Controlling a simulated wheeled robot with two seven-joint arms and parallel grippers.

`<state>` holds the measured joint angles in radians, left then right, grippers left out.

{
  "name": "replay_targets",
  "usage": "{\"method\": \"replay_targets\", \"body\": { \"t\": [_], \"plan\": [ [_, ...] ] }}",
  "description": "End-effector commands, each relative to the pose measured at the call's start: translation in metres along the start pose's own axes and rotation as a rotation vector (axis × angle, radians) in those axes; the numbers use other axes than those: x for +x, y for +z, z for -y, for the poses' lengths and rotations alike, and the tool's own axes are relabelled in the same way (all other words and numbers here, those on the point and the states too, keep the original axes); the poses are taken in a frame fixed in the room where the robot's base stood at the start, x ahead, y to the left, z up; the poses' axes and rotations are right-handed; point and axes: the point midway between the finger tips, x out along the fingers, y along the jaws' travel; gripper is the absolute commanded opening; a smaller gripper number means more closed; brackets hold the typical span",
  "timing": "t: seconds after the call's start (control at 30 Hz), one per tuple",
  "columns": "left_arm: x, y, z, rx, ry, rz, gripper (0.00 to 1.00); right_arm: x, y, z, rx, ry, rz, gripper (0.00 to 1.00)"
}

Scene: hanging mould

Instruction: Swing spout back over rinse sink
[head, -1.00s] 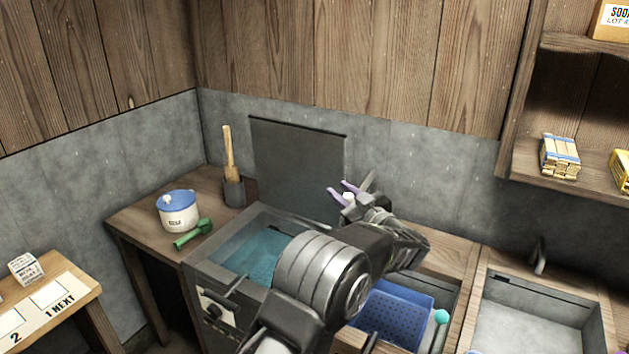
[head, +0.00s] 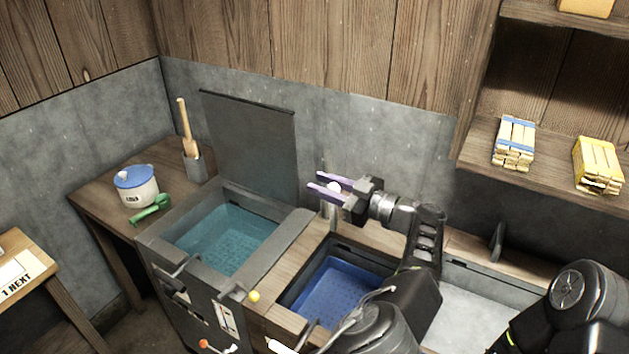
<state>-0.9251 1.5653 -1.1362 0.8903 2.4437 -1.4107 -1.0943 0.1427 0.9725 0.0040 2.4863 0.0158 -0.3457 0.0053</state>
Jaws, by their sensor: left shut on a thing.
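My left gripper (head: 327,184), with purple fingers, is shut around a small white knob (head: 334,188) above the back of the middle basin. A short pale upright post (head: 329,209) shows just below it and looks like part of the tap. I cannot make out the spout's full length or where it points. The middle basin (head: 290,296), with a blue perforated basket (head: 340,290), lies below and in front of the gripper. A grey basin (head: 462,318) is to its right, partly hidden by my arms. I cannot tell for sure which is the rinse sink. My right gripper is out of view.
A vat (head: 160,237) of teal water stands on the left with its dark lid (head: 250,135) raised. A blue-lidded pot (head: 137,187), a green scoop (head: 150,209) and a wooden-handled tool (head: 185,125) are beyond it. A shelf (head: 540,172) juts out at upper right.

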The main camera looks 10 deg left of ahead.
Motion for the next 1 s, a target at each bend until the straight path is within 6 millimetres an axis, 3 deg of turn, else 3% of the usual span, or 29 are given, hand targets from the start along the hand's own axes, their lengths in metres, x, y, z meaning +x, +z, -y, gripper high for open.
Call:
{"method": "replay_targets", "body": {
  "t": [0.27,0.3,0.53,1.0],
  "plan": [
    [0.0015,-0.0021,-0.001,-0.003,0.001,-0.002,0.0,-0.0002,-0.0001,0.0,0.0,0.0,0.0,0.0],
    [0.0017,-0.0022,-0.001,-0.003,0.001,-0.002,0.28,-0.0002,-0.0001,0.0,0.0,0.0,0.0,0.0],
    [0.0016,-0.0013,-0.0004,-0.002,0.0,-0.001,0.47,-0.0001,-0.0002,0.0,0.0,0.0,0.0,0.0],
    [0.0071,-0.0006,0.0006,-0.001,-0.002,-0.001,0.48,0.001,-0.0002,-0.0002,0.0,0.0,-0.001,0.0]
  ]
}}
